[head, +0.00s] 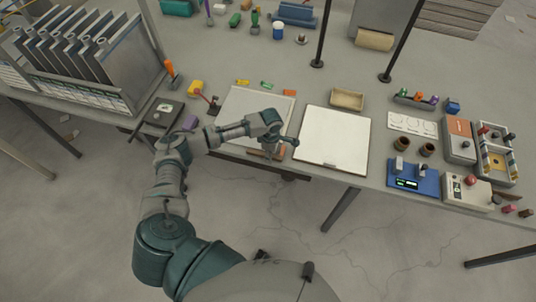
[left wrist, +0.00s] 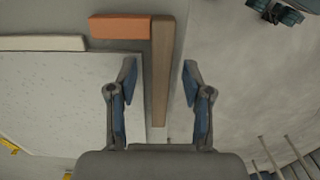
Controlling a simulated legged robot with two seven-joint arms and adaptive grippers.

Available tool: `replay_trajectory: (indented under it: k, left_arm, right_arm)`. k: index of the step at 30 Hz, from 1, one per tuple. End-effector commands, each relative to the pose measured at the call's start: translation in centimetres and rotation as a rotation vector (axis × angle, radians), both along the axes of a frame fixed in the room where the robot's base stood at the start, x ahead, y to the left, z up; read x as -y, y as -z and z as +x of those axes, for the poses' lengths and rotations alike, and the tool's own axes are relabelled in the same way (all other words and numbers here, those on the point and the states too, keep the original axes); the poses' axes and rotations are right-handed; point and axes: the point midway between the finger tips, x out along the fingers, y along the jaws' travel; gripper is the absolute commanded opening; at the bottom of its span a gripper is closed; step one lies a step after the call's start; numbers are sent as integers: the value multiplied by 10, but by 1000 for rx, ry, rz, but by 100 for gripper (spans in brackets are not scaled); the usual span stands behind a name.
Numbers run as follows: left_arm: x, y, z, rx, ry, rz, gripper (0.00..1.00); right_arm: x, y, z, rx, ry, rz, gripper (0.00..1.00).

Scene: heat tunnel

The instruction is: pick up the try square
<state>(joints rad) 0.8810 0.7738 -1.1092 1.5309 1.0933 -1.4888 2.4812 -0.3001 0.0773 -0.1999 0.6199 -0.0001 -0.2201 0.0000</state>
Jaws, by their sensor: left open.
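The try square (left wrist: 160,85) shows in the left wrist view as an L, with a long brown bar and a short orange arm at its top. In the head view it lies at the table's front edge (head: 258,154), partly hidden by my left gripper. My left gripper (head: 278,143) is open above it. In the left wrist view, the fingers of this gripper (left wrist: 159,72) appear on either side of the brown bar, with nothing held. I cannot tell how far above the bar they are. My right gripper is not in view.
A pale grey board (head: 240,103) lies just behind the square, and a white board (head: 333,138) lies to its right. A wooden tray (head: 347,98) stands behind the white board. Open floor lies in front of the table.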

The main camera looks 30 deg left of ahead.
Motion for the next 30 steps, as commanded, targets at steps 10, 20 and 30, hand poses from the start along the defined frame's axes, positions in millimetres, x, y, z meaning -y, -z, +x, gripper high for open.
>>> replay_trajectory:
  k: [10, 20, 30]
  left_arm:
    - [0, 9, -1, -6, 1, 2, 46]
    - [1, 12, -4, -15, 2, 1, 0]
    - [1, 12, -4, -16, 2, 1, 0]
  right_arm:
    - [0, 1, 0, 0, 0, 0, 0]
    - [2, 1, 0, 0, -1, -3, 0]
    - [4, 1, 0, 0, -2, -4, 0]
